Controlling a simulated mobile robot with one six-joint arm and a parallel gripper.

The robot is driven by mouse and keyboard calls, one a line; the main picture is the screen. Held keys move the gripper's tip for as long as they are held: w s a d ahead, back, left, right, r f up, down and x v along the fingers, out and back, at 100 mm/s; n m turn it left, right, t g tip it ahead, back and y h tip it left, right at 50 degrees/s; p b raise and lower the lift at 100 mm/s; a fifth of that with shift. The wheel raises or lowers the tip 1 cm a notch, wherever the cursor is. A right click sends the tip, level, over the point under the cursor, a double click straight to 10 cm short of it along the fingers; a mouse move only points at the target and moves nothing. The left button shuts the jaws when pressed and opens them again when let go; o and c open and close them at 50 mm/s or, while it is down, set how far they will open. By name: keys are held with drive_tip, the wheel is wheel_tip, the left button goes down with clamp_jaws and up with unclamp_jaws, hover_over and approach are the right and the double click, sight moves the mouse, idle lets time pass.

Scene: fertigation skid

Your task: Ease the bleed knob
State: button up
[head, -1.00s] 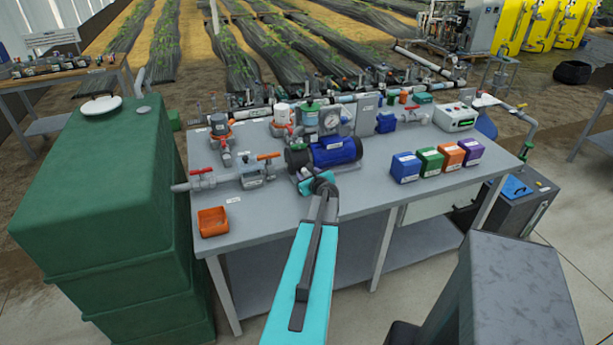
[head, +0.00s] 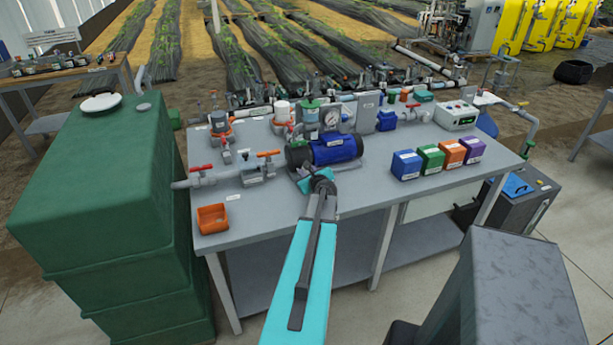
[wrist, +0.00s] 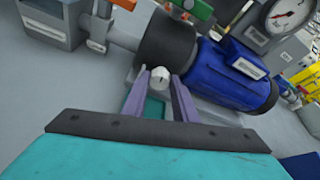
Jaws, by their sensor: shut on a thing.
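The bleed knob (wrist: 160,74) is a small pale knob with a dark mark, seen in the wrist view in front of the black end of the pump (wrist: 168,45). My gripper (wrist: 160,84) has its two grey-purple fingers on either side of the knob and is shut on it. The pump's blue motor (wrist: 228,75) lies to the right in the wrist view.
On the grey bench (head: 270,220) are an orange bin (head: 212,219) and red- and orange-handled valves at left. Blue, green, orange and purple boxes (head: 430,159) stand at right. A pressure gauge (wrist: 289,14) rises behind the motor. A green tank (head: 95,200) flanks the bench.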

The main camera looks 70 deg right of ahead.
drive_tip(key=n+b, duration=0.1)
drive_tip(key=b, duration=0.1)
drive_tip(key=n+g+h+b, duration=0.1)
drive_tip(key=b, duration=0.2)
drive_tip(key=shift+w+f+n, duration=0.2)
drive_tip(key=shift+f+n, duration=0.05)
drive_tip(key=shift+n, duration=0.05)
drive_tip(key=n+g+h+b, duration=0.1)
drive_tip(key=n+h+b, duration=0.1)
drive_tip(key=b, duration=0.4)
drive_tip(key=shift+f+n+b, duration=0.1)
drive_tip(key=shift+n+b, duration=0.25)
drive_tip(key=shift+n, duration=0.35)
drive_tip(key=n+h+b, duration=0.1)
drive_tip(key=b, duration=0.1)
drive_tip(key=shift+g+b, duration=0.3)
drive_tip(key=shift+b, duration=0.05)
drive_tip(key=n+b, duration=0.2)
drive_tip(key=b, duration=0.2)
drive_tip(key=shift+h, duration=0.4)
drive_tip(key=shift+n+h+b, duration=0.4)
drive_tip(key=shift+n+b, duration=0.5)
drive_tip(key=shift+b, duration=0.9)
drive_tip(key=o, duration=1)
drive_tip(key=shift+o, duration=0.4)
drive_tip(key=shift+w+a, duration=0.1)
drive_tip(key=shift+f, duration=0.1)
drive_tip(key=shift+a, duration=0.1)
